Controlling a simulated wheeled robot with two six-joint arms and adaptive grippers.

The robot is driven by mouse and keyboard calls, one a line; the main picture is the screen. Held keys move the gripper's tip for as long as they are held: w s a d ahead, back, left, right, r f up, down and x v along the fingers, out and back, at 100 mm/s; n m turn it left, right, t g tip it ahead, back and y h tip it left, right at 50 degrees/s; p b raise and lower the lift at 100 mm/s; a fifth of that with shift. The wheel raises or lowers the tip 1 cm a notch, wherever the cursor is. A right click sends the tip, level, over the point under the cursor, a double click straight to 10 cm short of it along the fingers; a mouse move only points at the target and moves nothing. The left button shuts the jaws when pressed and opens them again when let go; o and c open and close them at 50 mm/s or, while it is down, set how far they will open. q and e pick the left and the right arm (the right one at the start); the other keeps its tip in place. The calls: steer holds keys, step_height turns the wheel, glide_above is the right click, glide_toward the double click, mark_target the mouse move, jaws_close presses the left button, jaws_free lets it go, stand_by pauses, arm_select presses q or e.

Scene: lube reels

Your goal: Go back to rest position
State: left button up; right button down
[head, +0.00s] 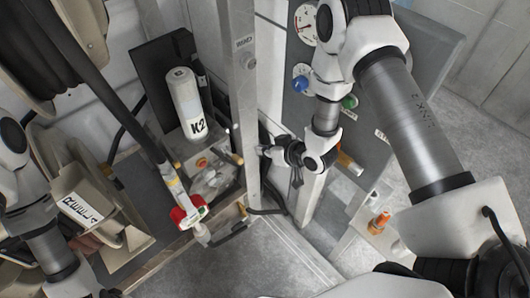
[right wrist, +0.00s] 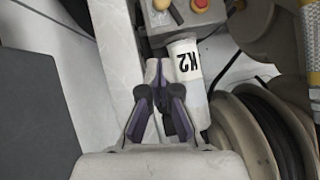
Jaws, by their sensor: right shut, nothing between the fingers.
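My right gripper (head: 268,151) is at the middle of the head view, beside the upright metal post. In the right wrist view its dark and purple fingers (right wrist: 160,98) are shut with nothing between them. The white K2 bottle (head: 188,104) stands left of the post, apart from the gripper in the head view. It also shows in the right wrist view (right wrist: 187,62), beyond the fingers. My left arm shows at the lower left of the head view, but its gripper is not visible.
The metal post (head: 246,110) stands close to my right gripper. A red and white nozzle (head: 188,214) sits on the hose at lower centre. A gauge panel (head: 342,125) stands behind my right arm. A hose reel (head: 40,50) is upper left. Floor at lower centre is clear.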

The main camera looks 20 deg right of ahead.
steer(key=shift+w+f, duration=0.15)
steer(key=s+f+m+g+h+b, duration=0.15)
steer(key=s+f+g, duration=0.25)
steer(key=s+f, duration=0.65)
steer(key=s+d+m+g+h, duration=0.1)
steer(key=s+d+g+h, duration=0.1)
steer(key=s, duration=0.7)
steer(key=s+d+m+g+h, duration=0.1)
steer(key=s+d+g+h, duration=0.1)
steer(key=s, duration=0.7)
steer(key=shift+s+d+g, duration=0.15)
steer(key=shift+d+g, duration=0.65)
steer(key=shift+d, duration=0.1)
steer(key=shift+f, duration=0.1)
